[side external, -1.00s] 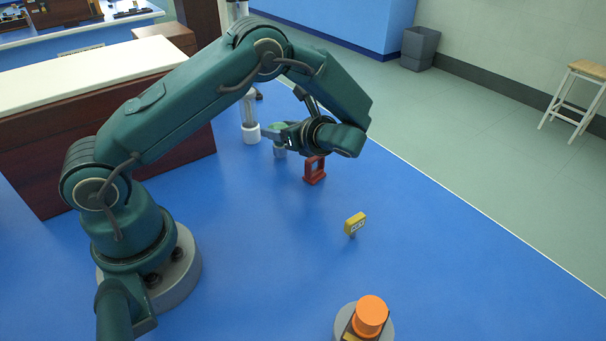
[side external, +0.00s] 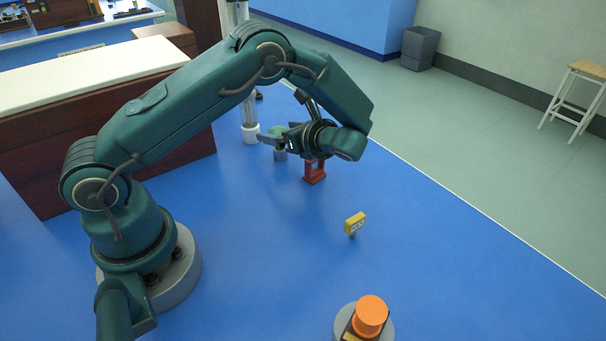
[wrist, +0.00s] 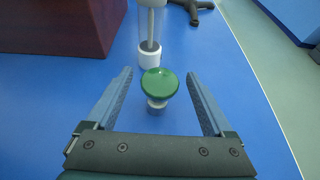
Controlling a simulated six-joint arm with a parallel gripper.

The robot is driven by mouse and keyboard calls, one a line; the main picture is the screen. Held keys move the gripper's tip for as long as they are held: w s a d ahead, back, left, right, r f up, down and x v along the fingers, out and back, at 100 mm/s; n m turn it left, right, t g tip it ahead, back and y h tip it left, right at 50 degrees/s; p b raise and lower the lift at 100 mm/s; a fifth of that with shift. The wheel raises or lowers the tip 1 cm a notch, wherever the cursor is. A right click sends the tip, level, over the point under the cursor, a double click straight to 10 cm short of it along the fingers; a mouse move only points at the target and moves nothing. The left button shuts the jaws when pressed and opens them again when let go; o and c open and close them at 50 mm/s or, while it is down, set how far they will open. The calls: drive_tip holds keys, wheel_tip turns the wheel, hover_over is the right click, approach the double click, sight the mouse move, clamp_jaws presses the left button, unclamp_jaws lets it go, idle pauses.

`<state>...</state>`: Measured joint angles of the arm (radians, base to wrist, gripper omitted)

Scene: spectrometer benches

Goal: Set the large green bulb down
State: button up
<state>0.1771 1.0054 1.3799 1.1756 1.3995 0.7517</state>
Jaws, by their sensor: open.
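The large green bulb (wrist: 160,82) has a round green top on a narrower grey base and stands upright on the blue surface. In the wrist view it sits between the two spread fingers of my gripper (wrist: 160,85), with clear space on both sides. In the side view the bulb (side external: 279,131) is partly hidden by my gripper (side external: 273,141), which reaches in from the right. My gripper is open and holds nothing.
A clear tube with a white base (wrist: 149,55) stands just behind the bulb. A red frame (side external: 314,171) is under my wrist. A yellow sign (side external: 355,223) and an orange-topped device (side external: 370,315) stand nearer. A dark wooden bench (wrist: 60,25) is at the left.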

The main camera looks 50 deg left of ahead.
drive_tip(key=v, duration=1)
drive_tip(key=shift+d+r, duration=0.1)
drive_tip(key=shift+d, duration=0.3)
drive_tip(key=s+d+r+n+t+h, duration=0.2)
drive_tip(key=s+d+r+n+h, duration=0.1)
drive_tip(key=s+n+h, duration=0.3)
drive_tip(key=s+d+r+n+t+h, duration=0.3)
drive_tip(key=s+n+h, duration=0.4)
drive_tip(key=s+n, duration=0.3)
drive_tip(key=shift+d+r+n+t, duration=0.3)
drive_tip(key=shift+r+n, duration=0.3)
drive_tip(key=shift+n, duration=0.4)
